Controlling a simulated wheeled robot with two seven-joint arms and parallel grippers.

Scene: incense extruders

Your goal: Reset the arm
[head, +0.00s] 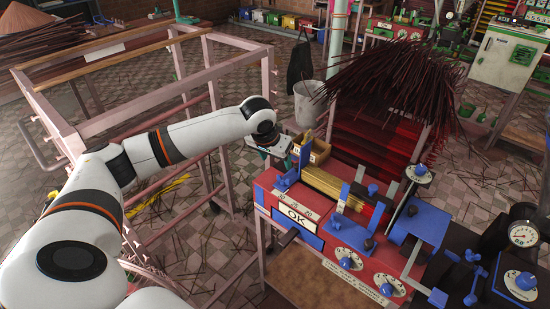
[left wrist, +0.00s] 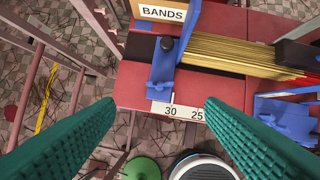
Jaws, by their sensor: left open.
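My left arm reaches in from the left in the head view. Its gripper (head: 276,150) hangs at the left end of the red machine (head: 275,190), close to a small cardboard box (head: 318,152). In the left wrist view the two teal fingers are wide apart with nothing between them, so the left gripper (left wrist: 160,108) is open and empty. Past the fingertips are a blue clamp (left wrist: 162,72), a scale marked 30 and 25 (left wrist: 180,112), a bundle of yellow sticks (left wrist: 230,55) and the box labelled BANDS (left wrist: 162,12). My right gripper does not show.
A pink metal frame (head: 215,90) stands left of the machine. Dark red sticks (head: 395,80) fan out on a rack behind it. A grey bin (head: 308,105) stands on the tiled floor. Blue-handled machinery and a gauge (head: 523,234) fill the right side. Loose sticks litter the floor.

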